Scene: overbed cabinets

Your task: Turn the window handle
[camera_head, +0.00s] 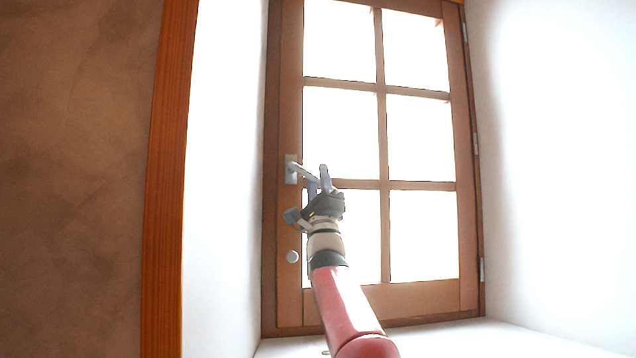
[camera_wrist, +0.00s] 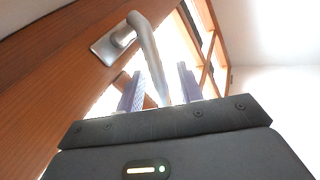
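The window handle (camera_head: 300,169) is a grey metal lever on a plate on the left stile of the wooden window (camera_head: 285,220). In the head view the lever points right and slightly down. In the wrist view the handle (camera_wrist: 148,50) runs from its plate down between my two purple-grey fingers. My gripper (camera_head: 318,178) is at the lever's free end. In the wrist view my gripper (camera_wrist: 158,78) is open, with a finger on each side of the lever and gaps visible. The lever's tip is partly hidden by the gripper.
A round grey knob (camera_head: 292,256) sits below the handle on the same stile. White recess walls (camera_head: 545,150) flank the window, with a pale sill (camera_head: 460,338) below. An orange wooden post (camera_head: 168,200) and brown wall stand at left.

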